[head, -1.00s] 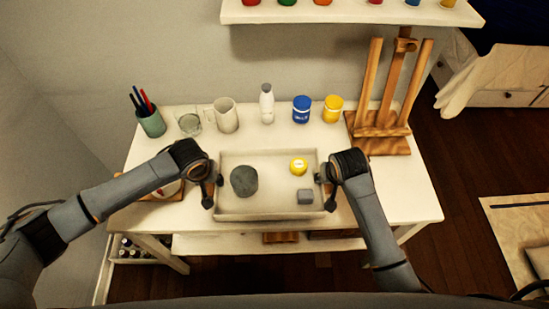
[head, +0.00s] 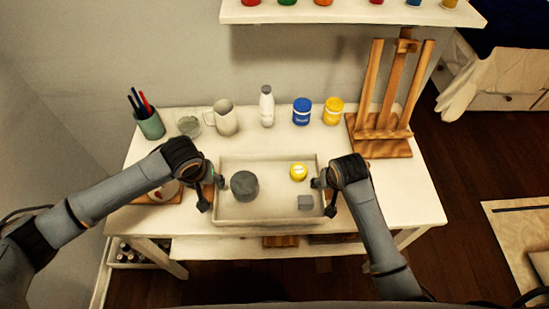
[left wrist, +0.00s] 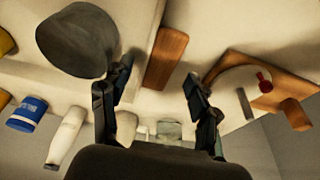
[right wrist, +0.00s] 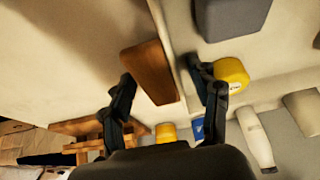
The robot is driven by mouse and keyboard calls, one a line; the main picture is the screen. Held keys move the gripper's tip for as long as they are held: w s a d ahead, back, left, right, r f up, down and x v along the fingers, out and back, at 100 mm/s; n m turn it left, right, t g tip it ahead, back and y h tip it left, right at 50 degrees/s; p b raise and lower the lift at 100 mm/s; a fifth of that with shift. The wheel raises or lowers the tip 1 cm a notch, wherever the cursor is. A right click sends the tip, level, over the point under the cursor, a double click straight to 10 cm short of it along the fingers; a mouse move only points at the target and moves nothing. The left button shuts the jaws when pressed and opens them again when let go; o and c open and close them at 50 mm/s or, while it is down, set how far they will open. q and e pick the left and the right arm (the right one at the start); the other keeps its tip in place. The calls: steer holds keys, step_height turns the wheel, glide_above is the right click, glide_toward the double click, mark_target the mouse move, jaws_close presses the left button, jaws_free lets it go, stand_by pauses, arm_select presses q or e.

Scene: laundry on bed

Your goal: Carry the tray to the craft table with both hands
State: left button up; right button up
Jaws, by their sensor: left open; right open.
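The pale tray (head: 270,217) sits level on the white craft table (head: 405,205), close to its front edge. A dark grey round lump (head: 244,185), a yellow-lidded jar (head: 298,172) and a small grey block (head: 305,202) are in it. My left gripper (head: 212,192) is open at the tray's left end. In the left wrist view, a brown handle (left wrist: 166,57) lies ahead between its spread fingers. My right gripper (head: 323,196) is open at the right end. In the right wrist view, another brown handle (right wrist: 150,72) shows between its fingers, not gripped.
Behind the tray stand a pen cup (head: 150,124), a glass (head: 188,126), a mug (head: 224,118), a white bottle (head: 267,106), a blue jar (head: 302,111) and a yellow jar (head: 333,111). A wooden easel (head: 384,148) stands at right. A shelf (head: 350,14) hangs above.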

steer(key=shift+r, duration=0.1)
arm_select(q)
steer(key=v, duration=0.8)
arm_select(e)
steer(key=v, duration=1.1)
steer(key=shift+s+r, duration=0.25)
steer(key=shift+r, duration=0.1)
